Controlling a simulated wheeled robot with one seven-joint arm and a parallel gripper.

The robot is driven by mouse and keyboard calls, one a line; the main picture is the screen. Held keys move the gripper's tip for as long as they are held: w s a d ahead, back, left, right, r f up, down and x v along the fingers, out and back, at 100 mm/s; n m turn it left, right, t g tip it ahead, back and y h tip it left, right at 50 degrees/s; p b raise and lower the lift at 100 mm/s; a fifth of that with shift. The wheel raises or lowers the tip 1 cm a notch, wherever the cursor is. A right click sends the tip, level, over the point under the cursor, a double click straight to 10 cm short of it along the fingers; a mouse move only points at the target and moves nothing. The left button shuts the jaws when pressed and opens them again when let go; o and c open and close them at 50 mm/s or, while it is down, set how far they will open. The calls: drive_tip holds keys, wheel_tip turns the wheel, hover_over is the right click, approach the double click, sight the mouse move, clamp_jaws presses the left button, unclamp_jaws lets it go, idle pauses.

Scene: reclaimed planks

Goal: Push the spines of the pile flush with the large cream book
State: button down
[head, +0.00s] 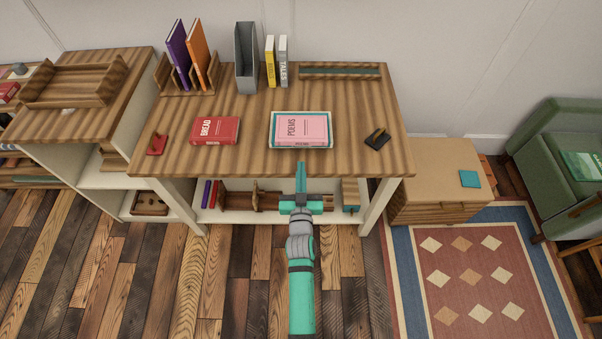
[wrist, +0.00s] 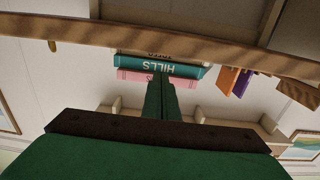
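The pile lies on the table's front half, its spines facing me. In the wrist view, which is upside down, the pink spine (wrist: 130,76) and the teal spine lettered HILLS (wrist: 190,72) show. A cream spine (wrist: 150,53) with dark letters shows beyond them, mostly hidden by the table edge. My gripper (head: 300,166) is at the table's front edge, before the pile. Its fingers (wrist: 161,80) are together, with nothing seen between them; contact with the spines cannot be told.
A dark object (head: 377,139) lies right. A grey file holder (head: 246,58), upright books and a long tray (head: 340,71) stand behind. Bare tabletop surrounds the pile.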

drive_tip(key=shift+w, duration=3)
drive_tip(key=shift+w, duration=0.85)
drive_tip(key=shift+s, duration=2)
